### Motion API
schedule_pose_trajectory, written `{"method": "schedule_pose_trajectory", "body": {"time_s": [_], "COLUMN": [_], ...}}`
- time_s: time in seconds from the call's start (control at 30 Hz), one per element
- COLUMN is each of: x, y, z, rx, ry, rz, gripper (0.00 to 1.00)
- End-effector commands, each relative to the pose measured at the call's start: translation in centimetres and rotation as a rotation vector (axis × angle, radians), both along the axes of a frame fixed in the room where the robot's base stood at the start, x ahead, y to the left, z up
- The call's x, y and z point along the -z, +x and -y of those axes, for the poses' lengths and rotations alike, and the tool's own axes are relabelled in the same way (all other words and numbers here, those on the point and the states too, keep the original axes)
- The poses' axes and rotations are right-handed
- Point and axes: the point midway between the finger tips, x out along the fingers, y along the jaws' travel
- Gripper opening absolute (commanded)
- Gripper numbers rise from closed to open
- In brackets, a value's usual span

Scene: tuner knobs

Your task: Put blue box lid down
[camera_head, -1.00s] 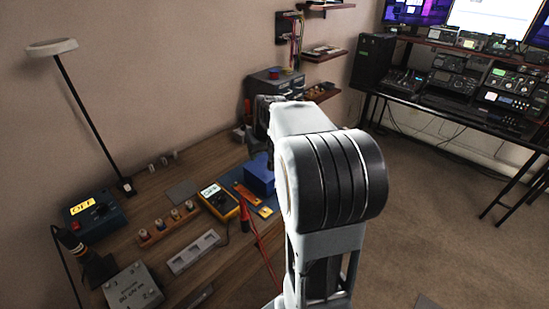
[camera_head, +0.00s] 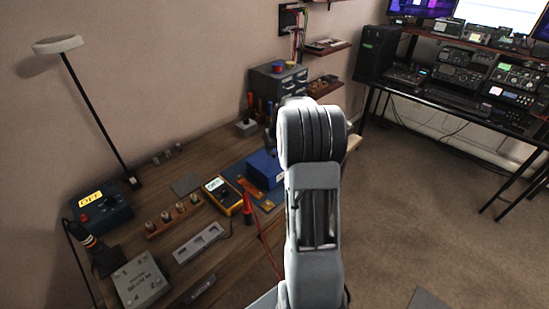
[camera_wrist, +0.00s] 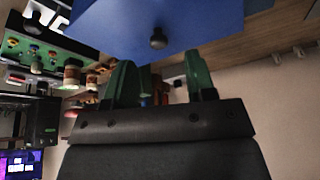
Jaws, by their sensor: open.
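In the head view a blue box (camera_head: 264,165) stands on the wooden bench beside my arm, which partly hides it. In the wrist view a flat blue face (camera_wrist: 165,15) fills the top of the picture, with a dark round knob (camera_wrist: 158,39) on it. I take it for the lid; I cannot tell whether it sits fully on the box. My gripper (camera_wrist: 158,80) has its two green fingers apart, with the knob in front of the gap and nothing between the tips. In the head view my arm hides most of the gripper.
A yellow multimeter (camera_head: 223,196), a row of knobs on a wooden strip (camera_head: 174,219) and a grey device (camera_head: 140,281) lie left of the box. A grey drawer cabinet (camera_head: 278,82) stands behind. A lamp (camera_head: 58,44) rises at the bench's left.

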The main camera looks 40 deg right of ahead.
Motion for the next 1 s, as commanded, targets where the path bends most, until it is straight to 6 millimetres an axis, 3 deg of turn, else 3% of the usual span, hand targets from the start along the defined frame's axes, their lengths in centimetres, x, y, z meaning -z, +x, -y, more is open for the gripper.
{"method": "schedule_pose_trajectory", "body": {"time_s": [0.3,0.63,1.0], "x": [3.6,4.1,4.1], "y": [1.5,1.7,1.6], "z": [0.4,0.5,0.5], "rx": [-0.001,-0.001,0.0], "ry": [0.001,0.0,0.0], "rz": [-0.003,-0.001,-0.002], "gripper": [0.51,0.51,0.15]}}
